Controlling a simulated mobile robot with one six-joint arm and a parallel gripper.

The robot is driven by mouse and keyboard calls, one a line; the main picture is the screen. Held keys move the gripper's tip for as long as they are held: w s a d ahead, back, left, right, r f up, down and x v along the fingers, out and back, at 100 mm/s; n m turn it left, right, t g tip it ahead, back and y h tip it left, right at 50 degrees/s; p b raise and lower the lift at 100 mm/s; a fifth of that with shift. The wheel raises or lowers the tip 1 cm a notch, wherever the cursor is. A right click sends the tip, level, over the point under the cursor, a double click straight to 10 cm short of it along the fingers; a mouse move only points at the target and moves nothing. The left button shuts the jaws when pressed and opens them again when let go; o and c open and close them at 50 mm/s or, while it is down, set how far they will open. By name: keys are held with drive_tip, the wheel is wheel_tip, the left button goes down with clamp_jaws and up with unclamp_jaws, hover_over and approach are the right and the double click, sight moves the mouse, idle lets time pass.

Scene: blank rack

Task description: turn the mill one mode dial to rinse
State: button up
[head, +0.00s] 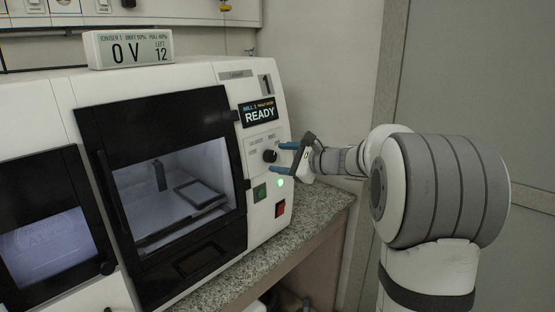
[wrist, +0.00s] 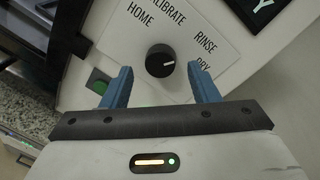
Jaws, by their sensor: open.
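The mill one mode dial is a round black knob (head: 270,156) on the white front panel, below the READY display. The RINSE label (wrist: 206,42) is up and right of the knob; HOME and CALIBRATE are up and left. My gripper (head: 278,157) is open in front of the panel. In the wrist view its blue fingers (wrist: 160,72) are on either side of the knob with gaps; I see no contact.
A green button (head: 260,192), a lit green lamp (head: 281,182) and a red switch (head: 280,208) are below the dial. The mill's black-framed window (head: 112,130) is to the left. A granite counter (head: 318,212) runs beneath. A wall closes off the back.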

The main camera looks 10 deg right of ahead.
drive_tip(key=v, duration=0.6)
drive_tip(key=shift+s, duration=0.1)
drive_tip(key=w+a+m+p, duration=0.1)
drive_tip(key=w+p, duration=0.1)
drive_tip(key=w+a+f+m+y+p, duration=0.1)
drive_tip(key=w+a+m+p, duration=0.1)
drive_tip(key=w+a+m+t+y+p, duration=0.1)
drive_tip(key=w+m+p, duration=0.1)
drive_tip(key=p, duration=0.1)
drive_tip(key=shift+a+f, duration=0.35)
drive_tip(key=shift+f, duration=0.05)
drive_tip(key=shift+c, duration=0.5)
